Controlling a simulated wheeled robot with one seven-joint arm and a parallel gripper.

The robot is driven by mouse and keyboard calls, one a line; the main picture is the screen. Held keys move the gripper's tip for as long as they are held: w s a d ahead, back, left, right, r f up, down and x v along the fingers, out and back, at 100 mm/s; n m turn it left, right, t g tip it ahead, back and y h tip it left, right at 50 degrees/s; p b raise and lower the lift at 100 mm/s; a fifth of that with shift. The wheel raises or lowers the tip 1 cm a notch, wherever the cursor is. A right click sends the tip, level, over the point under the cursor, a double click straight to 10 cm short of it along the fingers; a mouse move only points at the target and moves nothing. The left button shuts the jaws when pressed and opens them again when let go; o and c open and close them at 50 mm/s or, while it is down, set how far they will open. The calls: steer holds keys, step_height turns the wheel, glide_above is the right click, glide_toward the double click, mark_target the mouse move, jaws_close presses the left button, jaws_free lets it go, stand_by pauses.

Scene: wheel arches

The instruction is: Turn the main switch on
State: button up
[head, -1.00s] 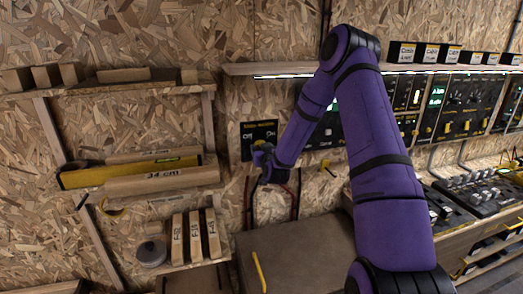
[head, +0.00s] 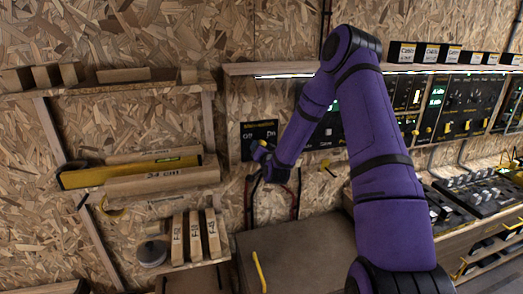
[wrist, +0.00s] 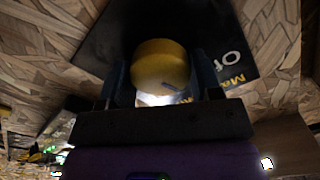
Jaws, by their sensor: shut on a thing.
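In the wrist view the panel (wrist: 105,38) shows "Of" and part of a yellow label. Its yellow round knob (wrist: 162,62) lies between the two fingers of my gripper (wrist: 160,82), which is shut on it. In the head view my gripper (head: 262,153) is at the panel's lower edge and hides part of it. The knob's exact pointing direction cannot be told.
A shelf with wood pieces and a yellow level (head: 130,172) is on the left. A brown box top (head: 300,255) lies below the panel. Other control panels (head: 460,105) line the wall to the right, behind my arm. Cables hang beneath the switch.

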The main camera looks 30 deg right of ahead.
steer(key=m, duration=0.5)
steer(key=shift+m, duration=0.3)
steer(key=m, duration=0.5)
steer(key=shift+m, duration=0.4)
steer(key=o, duration=0.9)
steer(key=v, duration=1.1)
